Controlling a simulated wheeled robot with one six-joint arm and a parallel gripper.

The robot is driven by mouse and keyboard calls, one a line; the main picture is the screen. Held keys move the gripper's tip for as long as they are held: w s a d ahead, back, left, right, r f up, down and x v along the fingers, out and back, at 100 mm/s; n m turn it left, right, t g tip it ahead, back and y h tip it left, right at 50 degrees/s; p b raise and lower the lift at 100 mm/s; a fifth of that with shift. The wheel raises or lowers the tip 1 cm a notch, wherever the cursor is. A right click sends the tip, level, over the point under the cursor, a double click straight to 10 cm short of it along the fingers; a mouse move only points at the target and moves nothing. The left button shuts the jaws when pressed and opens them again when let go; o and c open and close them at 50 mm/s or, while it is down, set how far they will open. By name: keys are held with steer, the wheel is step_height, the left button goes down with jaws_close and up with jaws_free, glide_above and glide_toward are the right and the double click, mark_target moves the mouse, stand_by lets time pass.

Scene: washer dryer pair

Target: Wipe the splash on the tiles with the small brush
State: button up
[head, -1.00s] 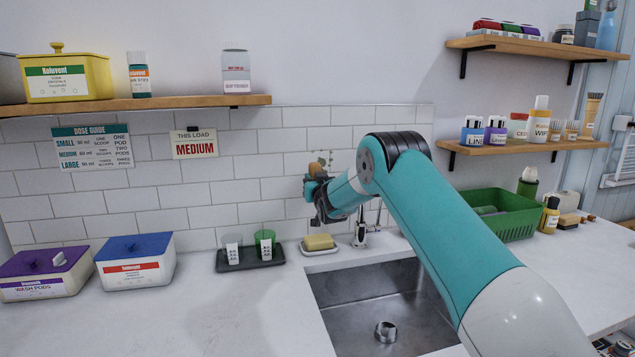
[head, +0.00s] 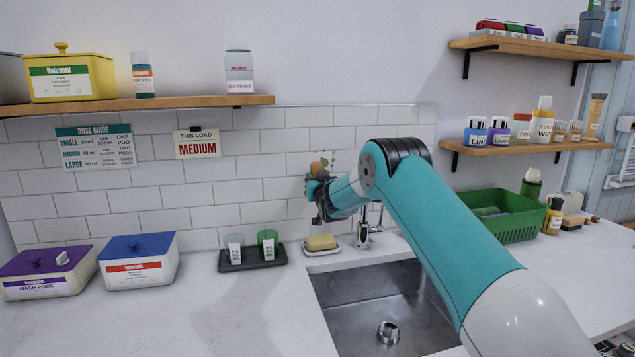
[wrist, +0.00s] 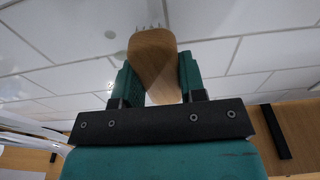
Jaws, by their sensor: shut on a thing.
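The small brush (wrist: 153,58) has a tan wooden body and is held between the two teal fingers of my gripper (wrist: 155,75) in the wrist view. In the head view, my gripper (head: 317,190) is in front of the tiled wall above the sink, with the tan brush (head: 317,168) at its top. Small faint marks of the splash (head: 326,155) show on the tiles just around the brush. In the wrist view, a greyish spot (wrist: 110,34) lies on the tiles left of the brush. I cannot tell whether the bristles touch the tiles.
Below my gripper are a soap dish (head: 321,247), a faucet (head: 364,236) and the sink (head: 375,300). A tray with two cups (head: 252,258) stands left, a green basket (head: 505,220) right. Shelves (head: 140,103) hang on both sides. The counter's front left is clear.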

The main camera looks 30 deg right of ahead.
steer(key=shift+w+d+b, duration=0.2)
steer(key=shift+w+b, duration=0.15)
steer(key=shift+w, duration=0.35)
steer(key=shift+d, duration=0.15)
